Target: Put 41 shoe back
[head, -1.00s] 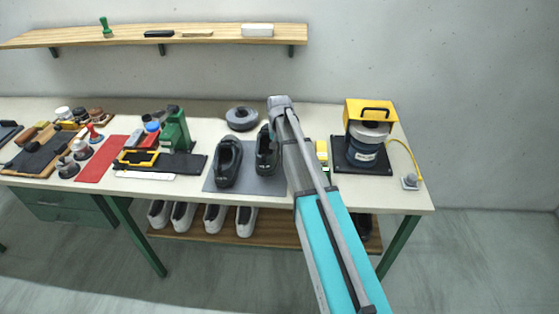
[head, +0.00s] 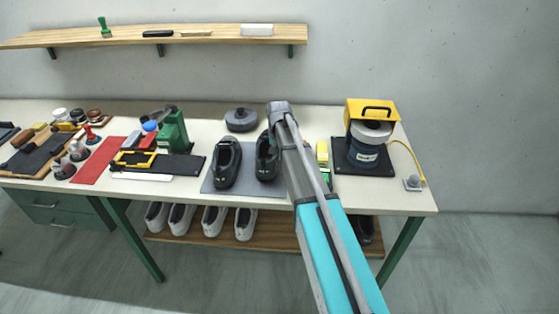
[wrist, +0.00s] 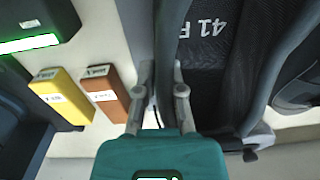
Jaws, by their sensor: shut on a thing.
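The dark shoe marked 41 (wrist: 208,75) fills the middle of the wrist view, its insole print upside down. My gripper (wrist: 165,92) is shut on the edge of its opening. In the head view this shoe (head: 266,160) is at the right part of the grey mat (head: 246,187), partly hidden by my arm. Its sole appears level with the mat, but I cannot tell whether it touches. A second dark shoe (head: 227,163) stands on the mat to its left; part of it shows at the right of the wrist view (wrist: 300,82).
A yellow box (wrist: 62,95) and a brown box (wrist: 102,93) stand close beside my gripper. A blue and yellow machine (head: 366,140) is to the right, a green press (head: 175,132) to the left. A dark round lidded thing (head: 241,119) stands behind the shoes.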

